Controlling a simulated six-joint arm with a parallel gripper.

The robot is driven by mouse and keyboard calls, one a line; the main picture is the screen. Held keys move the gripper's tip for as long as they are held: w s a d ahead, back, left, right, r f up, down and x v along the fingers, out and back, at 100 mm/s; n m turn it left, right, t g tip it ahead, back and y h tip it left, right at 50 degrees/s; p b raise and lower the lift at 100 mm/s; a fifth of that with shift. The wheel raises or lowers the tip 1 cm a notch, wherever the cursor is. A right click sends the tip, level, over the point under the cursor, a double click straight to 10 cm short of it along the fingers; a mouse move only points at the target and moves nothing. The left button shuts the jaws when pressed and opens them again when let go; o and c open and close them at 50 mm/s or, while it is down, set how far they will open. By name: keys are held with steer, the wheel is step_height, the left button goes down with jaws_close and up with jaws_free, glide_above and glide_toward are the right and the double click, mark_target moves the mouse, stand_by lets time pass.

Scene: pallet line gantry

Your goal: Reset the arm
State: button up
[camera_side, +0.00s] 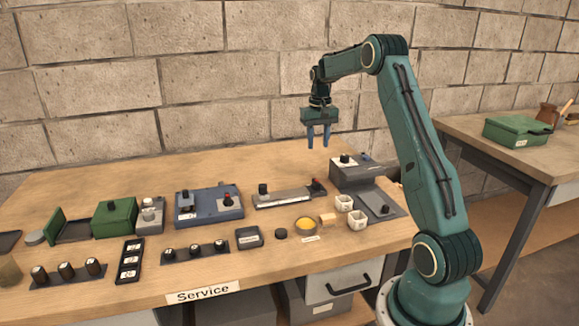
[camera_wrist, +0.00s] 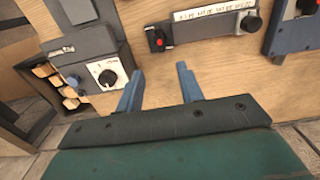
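My gripper (camera_side: 319,138) hangs above the back right of the wooden bench, pointing down. Its two blue fingers are apart with nothing between them. The wrist view also shows the open gripper (camera_wrist: 160,72), with bare wood behind the gap. A grey box with a knob (camera_side: 352,172) stands below and to the right of the fingers in the side view. In the wrist view, its white dial panel (camera_wrist: 110,78) is just left of the fingers. A long grey slider unit (camera_side: 284,197) lies below; its red button (camera_wrist: 158,42) shows in the wrist view.
A blue control box (camera_side: 208,204) and green box (camera_side: 114,217) stand further left. White cups (camera_side: 357,220), a yellow dish (camera_side: 305,224) and rows of dark knobs (camera_side: 195,250) line the front. A block wall (camera_side: 200,90) rises behind. Air around my gripper is clear.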

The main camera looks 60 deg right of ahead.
stand_by(0.3)
steer(key=s+a+r+n+t, duration=0.1)
steer(key=a+r, duration=0.3)
steer(key=a, duration=0.4)
steer(key=s+a+r+n+t+h, duration=0.1)
steer(key=a+r+n, duration=0.1)
steer(key=a+r, duration=0.4)
steer(key=s+a+r+n, duration=0.1)
steer(key=s+a+r, duration=0.15)
steer(key=a, duration=0.65)
steer(key=s+a+f+n+t+y, duration=0.1)
steer(key=s+a+f+n+t, duration=0.1)
steer(key=s+a, duration=1.4)
steer(key=n+t, duration=0.1)
steer(key=n, duration=0.1)
steer(key=shift+s+n+t, duration=0.3)
steer(key=shift+n, duration=0.1)
